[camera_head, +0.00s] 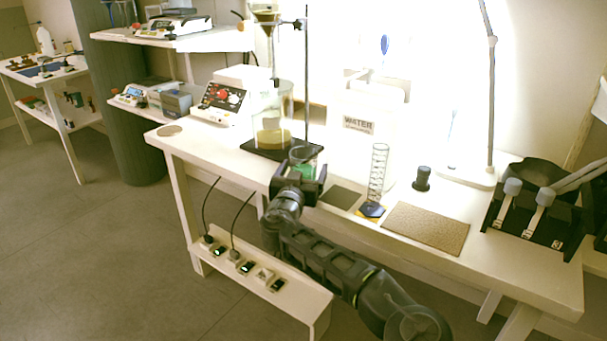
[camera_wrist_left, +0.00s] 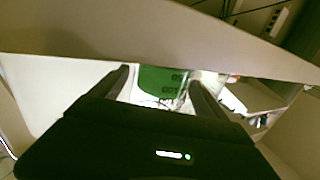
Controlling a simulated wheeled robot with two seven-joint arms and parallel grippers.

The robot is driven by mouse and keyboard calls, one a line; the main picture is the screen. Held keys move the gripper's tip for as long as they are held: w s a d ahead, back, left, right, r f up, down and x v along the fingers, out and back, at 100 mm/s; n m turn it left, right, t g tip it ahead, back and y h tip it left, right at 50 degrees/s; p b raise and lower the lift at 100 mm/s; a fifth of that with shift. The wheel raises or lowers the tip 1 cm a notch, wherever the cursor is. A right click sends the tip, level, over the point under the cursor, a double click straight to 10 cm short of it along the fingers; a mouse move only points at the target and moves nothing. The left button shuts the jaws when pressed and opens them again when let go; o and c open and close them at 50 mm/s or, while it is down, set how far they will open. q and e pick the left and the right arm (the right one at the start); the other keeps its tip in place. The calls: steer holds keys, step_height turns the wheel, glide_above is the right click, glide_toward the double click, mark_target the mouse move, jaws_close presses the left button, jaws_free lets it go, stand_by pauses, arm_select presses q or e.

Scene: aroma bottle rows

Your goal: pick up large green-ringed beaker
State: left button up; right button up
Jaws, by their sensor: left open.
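The green-ringed beaker (camera_head: 303,157) is clear glass with green on it and stands on the white bench, in front of the dark stand base. My left gripper (camera_head: 300,173) is at the beaker, in front of it and hiding its lower part. In the left wrist view the beaker (camera_wrist_left: 163,82) shows green with scale marks between the two fingers of my left gripper (camera_wrist_left: 162,88). The fingers are open on either side of it; whether they touch the glass I cannot tell. My right gripper is not in view.
A stand with a large glass vessel (camera_head: 270,135) rises right behind the beaker. A graduated cylinder (camera_head: 377,175), a brown mat (camera_head: 425,228) and a small black bottle (camera_head: 422,178) are to the right. A hotplate (camera_head: 222,100) is at the left. A socket strip runs below the bench front.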

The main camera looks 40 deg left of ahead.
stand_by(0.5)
arm_select(q)
steer(key=c, duration=1.7)
steer(key=shift+c, duration=0.2)
steer(key=shift+r, duration=0.15)
step_height(320, 180, up, 10)
steer(key=p, duration=0.3)
steer(key=shift+p, duration=0.3)
